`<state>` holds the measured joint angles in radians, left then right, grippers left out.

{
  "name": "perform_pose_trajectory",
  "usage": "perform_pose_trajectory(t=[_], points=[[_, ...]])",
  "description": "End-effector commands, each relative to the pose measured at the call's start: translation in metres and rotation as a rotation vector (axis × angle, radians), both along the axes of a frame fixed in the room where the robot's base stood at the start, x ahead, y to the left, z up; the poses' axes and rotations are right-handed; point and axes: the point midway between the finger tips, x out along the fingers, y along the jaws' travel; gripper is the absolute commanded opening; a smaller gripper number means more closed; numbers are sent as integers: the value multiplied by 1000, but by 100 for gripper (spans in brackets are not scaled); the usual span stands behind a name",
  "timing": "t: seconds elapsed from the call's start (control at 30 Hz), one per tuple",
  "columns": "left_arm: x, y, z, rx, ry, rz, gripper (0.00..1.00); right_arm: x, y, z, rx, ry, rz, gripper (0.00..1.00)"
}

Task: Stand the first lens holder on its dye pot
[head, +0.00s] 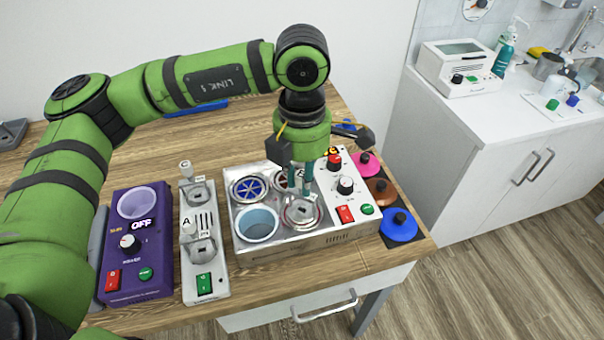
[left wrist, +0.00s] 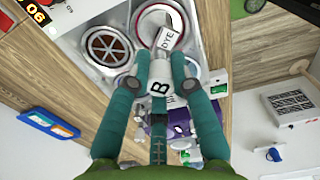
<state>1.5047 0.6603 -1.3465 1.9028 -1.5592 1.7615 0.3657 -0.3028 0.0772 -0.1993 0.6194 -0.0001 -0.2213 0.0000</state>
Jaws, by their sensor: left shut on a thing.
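My left gripper (head: 303,188) is shut on a white lens holder marked B (left wrist: 159,88), over the front right of the steel dye bath (head: 285,250). It also shows in the left wrist view (left wrist: 161,64). Below is a round pot (head: 302,213) with a reddish rim in the left wrist view (left wrist: 146,25). I cannot tell whether the holder touches it. A tag reading DYE (left wrist: 166,37) shows at the fingertips. Holders A (head: 188,228) and C (head: 186,170) are in the white stand (head: 204,285). My right gripper is not in view.
An open pot with pale blue inside (head: 257,224) and a blue-grilled pot (head: 250,188) are left of the gripper. A brown-grilled pot (left wrist: 108,46) is behind. Pink (head: 366,163), brown (head: 381,191) and blue (head: 398,225) lids lie right. A purple heater (head: 140,265) reads OFF.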

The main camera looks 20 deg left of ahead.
Motion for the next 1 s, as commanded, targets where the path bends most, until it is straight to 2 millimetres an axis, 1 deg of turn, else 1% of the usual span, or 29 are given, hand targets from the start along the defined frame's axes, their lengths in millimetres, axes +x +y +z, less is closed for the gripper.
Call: perform_pose_trajectory(t=[0.43,0.47,0.5,0.77,0.8,1.0], points=[[0,0,-5,0,0,0,0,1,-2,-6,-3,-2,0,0],[0,0,-4,0,0,0,34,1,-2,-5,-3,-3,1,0],[0,0,-4,0,0,0,50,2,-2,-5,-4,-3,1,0],[0,0,-4,0,0,0,50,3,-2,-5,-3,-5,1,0],[0,0,-4,0,0,0,65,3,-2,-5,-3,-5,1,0],[0,0,-4,0,0,0,66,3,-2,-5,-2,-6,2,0]])
